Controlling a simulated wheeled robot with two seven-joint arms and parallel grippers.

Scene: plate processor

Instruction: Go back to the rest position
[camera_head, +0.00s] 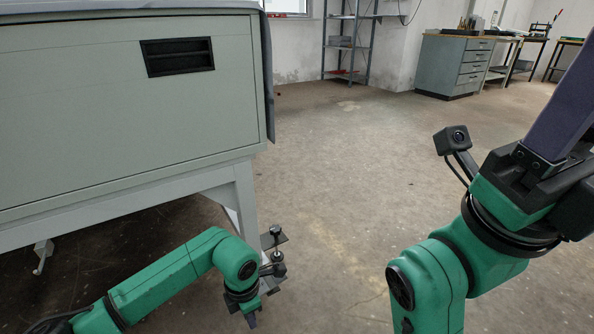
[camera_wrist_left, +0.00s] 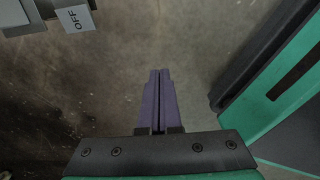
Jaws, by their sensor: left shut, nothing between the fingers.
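My left gripper (camera_head: 252,321) is low in the head view, beside the leg of the grey-green machine (camera_head: 110,110). In the left wrist view its two purple fingers (camera_wrist_left: 157,100) are together, with nothing between them, above bare floor. My right gripper (camera_head: 566,105) is raised at the right edge of the head view. Its purple finger part runs up out of the frame, so its opening is hidden. A small grey part marked OFF (camera_wrist_left: 76,18) shows at the top left of the left wrist view, apart from the fingers.
The machine's front has a black recessed handle (camera_head: 178,56); its leg (camera_head: 246,197) stands close to my left forearm. A grey drawer cabinet (camera_head: 454,66) and a metal shelf (camera_head: 347,48) stand far back. The concrete floor (camera_head: 340,150) between my arms is clear.

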